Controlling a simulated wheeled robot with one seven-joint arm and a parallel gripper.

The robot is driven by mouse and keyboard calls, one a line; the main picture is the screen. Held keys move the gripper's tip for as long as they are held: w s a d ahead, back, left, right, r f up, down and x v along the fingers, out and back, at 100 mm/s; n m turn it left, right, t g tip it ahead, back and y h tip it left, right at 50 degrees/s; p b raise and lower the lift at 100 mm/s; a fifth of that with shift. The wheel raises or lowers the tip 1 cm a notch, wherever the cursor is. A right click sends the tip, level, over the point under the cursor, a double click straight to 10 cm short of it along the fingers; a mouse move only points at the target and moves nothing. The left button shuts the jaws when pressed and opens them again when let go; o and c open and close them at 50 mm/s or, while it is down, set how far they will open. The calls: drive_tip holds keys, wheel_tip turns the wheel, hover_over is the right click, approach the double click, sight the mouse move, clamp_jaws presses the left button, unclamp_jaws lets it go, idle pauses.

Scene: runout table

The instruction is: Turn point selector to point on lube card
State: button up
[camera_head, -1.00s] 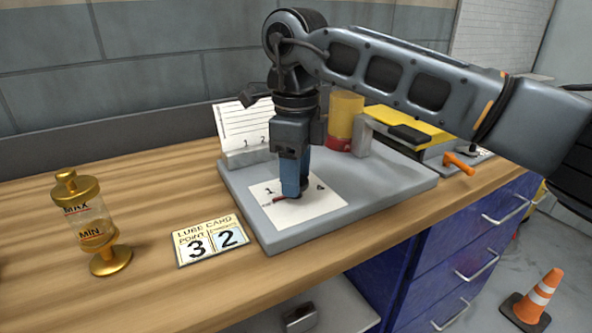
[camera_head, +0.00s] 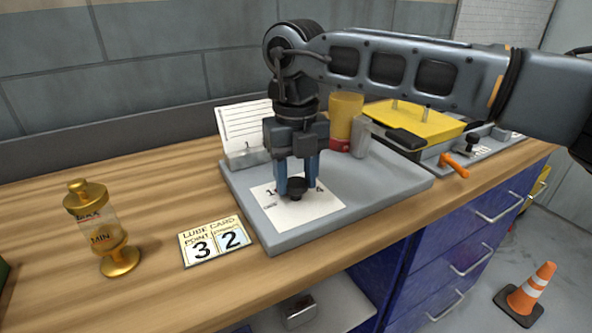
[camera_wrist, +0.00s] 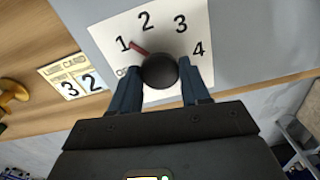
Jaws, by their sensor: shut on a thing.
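The point selector is a round black knob (camera_wrist: 160,70) with a red pointer (camera_wrist: 139,48), on a white dial sheet (camera_wrist: 180,12) marked OFF, 1, 2, 3 and 4. The pointer is directed at about 1. My gripper (camera_wrist: 158,82) is shut on the knob, one blue finger on each side. In the head view my gripper (camera_head: 296,188) points straight down over the knob (camera_head: 296,187). The lube card (camera_head: 217,241) lies flat on the wooden bench and reads point 3 and strokes 2. It also shows in the wrist view (camera_wrist: 76,81).
The dial sits on a grey plate (camera_head: 400,186). A gold-capped oiler (camera_head: 110,235) stands left of the card. Behind are a propped paper (camera_head: 242,125), a yellow cylinder (camera_head: 345,115) and a yellow-topped device (camera_head: 425,120). An orange cone (camera_head: 530,290) stands on the floor.

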drive_tip(key=m+p, duration=0.1)
drive_tip(key=m, duration=0.3)
drive_tip(key=shift+r+m, duration=0.15)
drive_tip(key=shift+m, duration=0.15)
drive_tip(key=m+p, duration=0.1)
drive_tip(key=m, duration=0.2)
drive_tip(key=shift+m, duration=0.4)
drive_tip(key=m, duration=0.4)
drive_tip(key=shift+p, duration=0.4)
drive_tip(key=shift+m+p, duration=0.3)
drive_tip(key=shift+m, duration=1.8)
drive_tip(key=o, duration=1.1)
drive_tip(key=shift+c, duration=0.2)
